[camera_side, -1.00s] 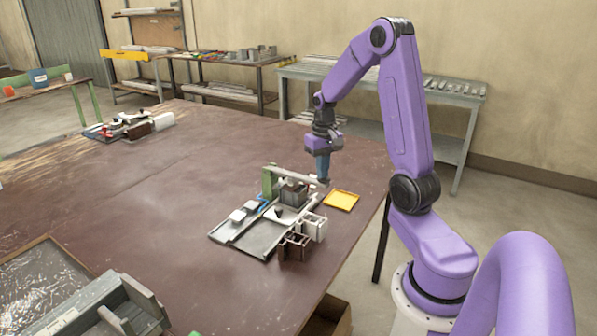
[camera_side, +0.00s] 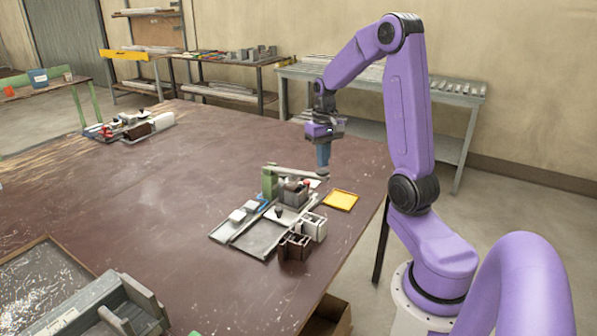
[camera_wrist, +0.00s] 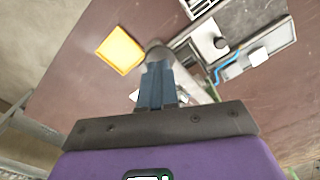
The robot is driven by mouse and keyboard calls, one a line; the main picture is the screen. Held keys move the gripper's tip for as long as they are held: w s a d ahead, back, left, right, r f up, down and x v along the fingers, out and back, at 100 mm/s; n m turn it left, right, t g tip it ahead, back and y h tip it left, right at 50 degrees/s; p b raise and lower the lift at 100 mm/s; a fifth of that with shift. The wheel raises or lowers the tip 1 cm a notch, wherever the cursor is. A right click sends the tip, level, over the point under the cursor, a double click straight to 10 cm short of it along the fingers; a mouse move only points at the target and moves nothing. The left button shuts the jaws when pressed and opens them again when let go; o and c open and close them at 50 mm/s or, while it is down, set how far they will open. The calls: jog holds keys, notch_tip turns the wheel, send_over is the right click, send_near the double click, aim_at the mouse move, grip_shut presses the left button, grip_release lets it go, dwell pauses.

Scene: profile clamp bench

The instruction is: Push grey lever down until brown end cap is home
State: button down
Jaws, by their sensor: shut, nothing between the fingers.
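The grey lever (camera_side: 298,171) runs from a green post (camera_side: 269,181) to the right over the clamp fixture, tilted slightly down at its free end. My gripper (camera_side: 322,173) is shut and empty, pointing down at that free end. It looks in contact or very close; I cannot tell which. In the wrist view the shut fingers (camera_wrist: 157,75) cover part of the lever (camera_wrist: 190,85). A dark brown block with openings (camera_side: 294,247) stands at the fixture's front right; I cannot tell if it is the end cap. The area under the lever is partly hidden.
A yellow tray (camera_side: 341,200) lies right of the fixture, and a pale block (camera_side: 313,227) stands beside the brown one. A grey base plate (camera_side: 258,238) carries small pale blocks. The table (camera_side: 150,215) left of the fixture is clear.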

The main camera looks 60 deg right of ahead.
jog(key=shift+r, duration=2.55)
jog(key=s+a+n, duration=0.3)
jog(key=a+n, duration=0.5)
jog(key=a, duration=1.2)
jog(key=s+a+f+n, duration=0.1)
jog(key=s+a+n, duration=0.4)
jog(key=s, duration=0.3)
jog(key=s+a+f+n, duration=0.2)
jog(key=s+a+n, duration=0.3)
jog(key=s, duration=0.4)
jog(key=shift+s+a+n, duration=0.15)
jog(key=shift+s+n, duration=0.1)
jog(key=shift+n, duration=0.05)
